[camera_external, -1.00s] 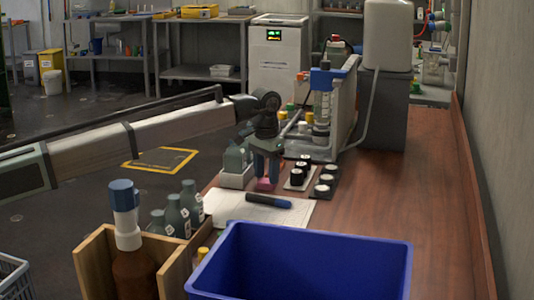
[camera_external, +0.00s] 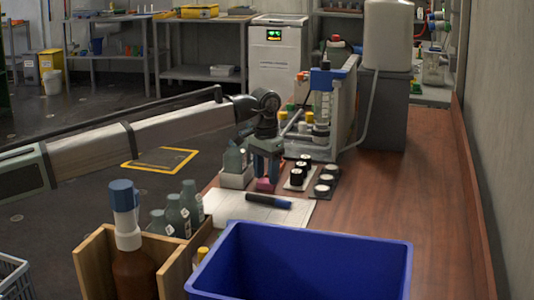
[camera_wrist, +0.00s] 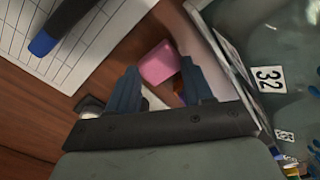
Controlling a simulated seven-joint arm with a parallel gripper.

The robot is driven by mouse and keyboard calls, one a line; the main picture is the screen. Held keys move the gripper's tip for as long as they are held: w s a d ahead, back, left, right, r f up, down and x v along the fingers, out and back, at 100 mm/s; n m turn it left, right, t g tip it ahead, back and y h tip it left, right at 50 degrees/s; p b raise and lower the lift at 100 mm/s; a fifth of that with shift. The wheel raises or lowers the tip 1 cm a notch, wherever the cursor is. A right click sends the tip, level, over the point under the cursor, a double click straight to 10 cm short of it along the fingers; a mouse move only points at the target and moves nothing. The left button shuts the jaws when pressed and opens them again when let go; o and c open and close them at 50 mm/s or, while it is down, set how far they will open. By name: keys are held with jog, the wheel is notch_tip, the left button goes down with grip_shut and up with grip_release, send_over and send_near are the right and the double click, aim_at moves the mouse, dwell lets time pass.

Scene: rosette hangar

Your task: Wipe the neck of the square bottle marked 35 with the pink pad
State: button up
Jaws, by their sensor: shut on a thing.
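My gripper (camera_external: 266,178) is low over the bench, just behind the sheet of paper, with its jaws shut on the pink pad (camera_external: 264,185). In the wrist view the pink pad (camera_wrist: 160,62) shows at the fingertips (camera_wrist: 160,75). A grey-green bottle marked 32 (camera_wrist: 295,45) fills the right side of that view, close beside the gripper. Grey-green bottles (camera_external: 236,160) stand in a white holder just left of my gripper. Several similar bottles (camera_external: 178,215) stand at the front left. I cannot read a 35 on any label.
A blue bin (camera_external: 310,260) and a wooden box with a brown bottle (camera_external: 135,270) stand in front. A dark marker (camera_external: 268,201) lies on the paper (camera_external: 230,208). Black-and-white vials (camera_external: 323,190) stand right of my gripper. The bench farther right is clear.

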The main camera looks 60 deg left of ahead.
jog(key=shift+s+f, duration=0.3)
jog(key=shift+f, duration=0.3)
jog(key=shift+r, duration=0.25)
jog(key=shift+w+r, duration=0.15)
jog(key=shift+r, duration=0.15)
grip_shut()
jog(key=shift+w+r, duration=0.15)
jog(key=shift+r, duration=1.05)
jog(key=shift+c, duration=0.2)
grip_release()
jog(key=shift+o, duration=0.3)
jog(key=o, duration=0.4)
